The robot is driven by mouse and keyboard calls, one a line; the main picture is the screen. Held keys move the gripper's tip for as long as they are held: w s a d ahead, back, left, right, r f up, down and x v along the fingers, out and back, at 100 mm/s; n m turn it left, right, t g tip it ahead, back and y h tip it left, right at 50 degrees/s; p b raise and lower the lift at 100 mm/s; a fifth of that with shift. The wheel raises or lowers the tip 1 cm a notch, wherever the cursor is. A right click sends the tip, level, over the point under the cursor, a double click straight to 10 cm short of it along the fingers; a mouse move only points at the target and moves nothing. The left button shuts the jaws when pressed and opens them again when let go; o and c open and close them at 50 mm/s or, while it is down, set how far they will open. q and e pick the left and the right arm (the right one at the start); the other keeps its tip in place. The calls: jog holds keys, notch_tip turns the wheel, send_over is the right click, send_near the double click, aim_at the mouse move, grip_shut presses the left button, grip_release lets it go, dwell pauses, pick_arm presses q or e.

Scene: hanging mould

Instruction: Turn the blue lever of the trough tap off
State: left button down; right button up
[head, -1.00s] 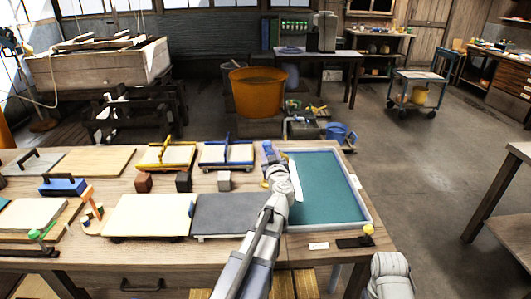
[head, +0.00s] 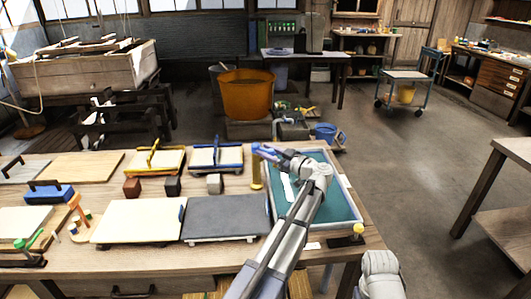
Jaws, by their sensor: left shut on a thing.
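The trough (head: 349,207) is a pale-rimmed basin with teal liquid at the right end of the table. A yellow, brass-like tap post (head: 257,172) stands upright at its left rim. The blue lever (head: 264,150) is at the top of the post, small and partly hidden by my fingers. My left gripper (head: 272,152) reaches over the trough from the right, points left and is shut on the lever. A white strip (head: 288,188) shows against the teal beside the post.
Two framed moulds (head: 216,158) and small blocks (head: 172,187) stand left of the tap. A grey felt board (head: 225,217) lies in front of them. A yellow knob (head: 358,230) stands at the trough's front right corner. Open floor lies right of the table.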

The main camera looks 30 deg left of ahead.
pick_arm(q)
jog(key=shift+w+a, duration=0.1)
dwell(0.4)
jog(key=c, duration=0.5)
grip_release()
jog(key=shift+c, duration=0.2)
jog(key=v, duration=0.8)
